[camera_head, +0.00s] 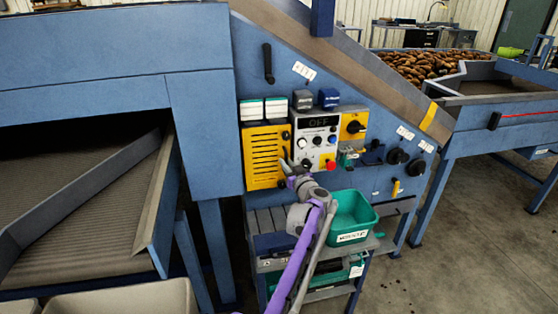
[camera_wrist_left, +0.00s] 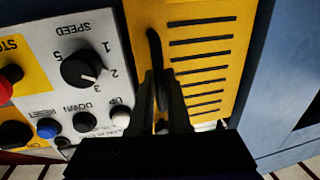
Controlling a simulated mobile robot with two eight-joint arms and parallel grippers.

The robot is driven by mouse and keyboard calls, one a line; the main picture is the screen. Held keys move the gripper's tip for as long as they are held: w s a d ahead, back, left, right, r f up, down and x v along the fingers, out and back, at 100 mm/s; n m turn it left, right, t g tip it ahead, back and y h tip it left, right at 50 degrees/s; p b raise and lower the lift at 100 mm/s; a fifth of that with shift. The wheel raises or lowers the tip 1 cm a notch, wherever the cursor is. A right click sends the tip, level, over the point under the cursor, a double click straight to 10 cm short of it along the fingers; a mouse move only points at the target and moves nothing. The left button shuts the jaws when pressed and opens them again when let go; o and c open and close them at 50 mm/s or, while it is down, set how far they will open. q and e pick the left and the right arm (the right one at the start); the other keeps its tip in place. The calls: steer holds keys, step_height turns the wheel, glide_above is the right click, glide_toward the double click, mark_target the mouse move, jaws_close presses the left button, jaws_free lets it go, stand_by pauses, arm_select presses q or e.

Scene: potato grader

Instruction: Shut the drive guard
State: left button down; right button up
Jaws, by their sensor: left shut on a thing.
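The drive guard is a yellow slotted panel (camera_head: 263,158) on the blue machine's face, left of the grey control panel. It also fills the middle of the left wrist view (camera_wrist_left: 205,50), with its black handle (camera_wrist_left: 153,45) along one edge. The guard looks flat or nearly flat to the machine; I cannot tell if a small gap is left. My left gripper (camera_head: 287,165) is at the guard's right edge. In the left wrist view its dark fingers (camera_wrist_left: 164,85) are shut around the handle, hiding part of it. My right gripper is not in view.
The control panel (camera_head: 316,128) with knobs, buttons and a red stop button (camera_head: 331,164) sits close right of the guard. A trolley (camera_head: 275,222) with a green bin (camera_head: 367,218) stands below. A conveyor (camera_head: 90,215) is at left. Open floor lies at right.

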arm_select(q)
steer(key=shift+w+r, duration=0.1)
steer(key=shift+w, duration=0.05)
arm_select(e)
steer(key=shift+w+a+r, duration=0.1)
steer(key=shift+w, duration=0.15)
arm_select(q)
steer(key=c, duration=1.2)
jaws_free()
steer(key=shift+c, duration=0.2)
steer(key=shift+o, duration=0.4)
steer(key=shift+w, duration=0.15)
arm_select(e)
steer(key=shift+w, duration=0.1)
arm_select(q)
steer(key=v, duration=1.1)
steer(key=shift+b, duration=0.4)
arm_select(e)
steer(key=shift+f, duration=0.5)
